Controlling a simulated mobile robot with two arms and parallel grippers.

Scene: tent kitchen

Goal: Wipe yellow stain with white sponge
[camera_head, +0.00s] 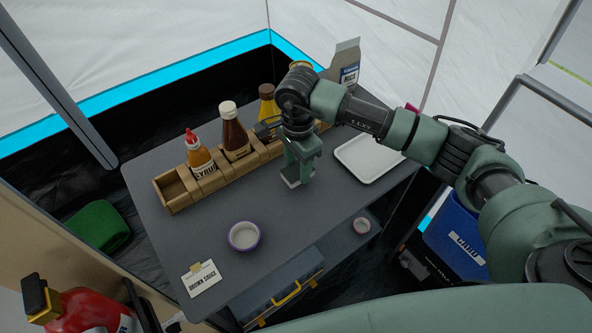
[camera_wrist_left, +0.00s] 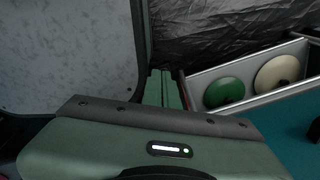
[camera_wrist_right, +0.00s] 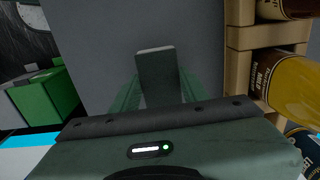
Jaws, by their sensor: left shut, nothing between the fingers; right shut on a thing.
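My right gripper (camera_head: 297,180) points down over the middle of the dark grey table (camera_head: 210,235). It is shut on the white sponge (camera_head: 291,183), of which only a pale edge shows below the fingers. In the right wrist view the sponge (camera_wrist_right: 156,72) looks like a shaded grey block between the fingers, close to the tabletop. I cannot tell whether it touches the table. No yellow stain shows; the gripper and arm may hide it. My left gripper (camera_wrist_left: 163,75) is shut and empty, away from the table, and does not show in the head view.
A wooden rack (camera_head: 178,188) with sauce bottles stands behind and left of the gripper. A white tray (camera_head: 370,158) lies to the right. A carton (camera_head: 346,65) stands at the back.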

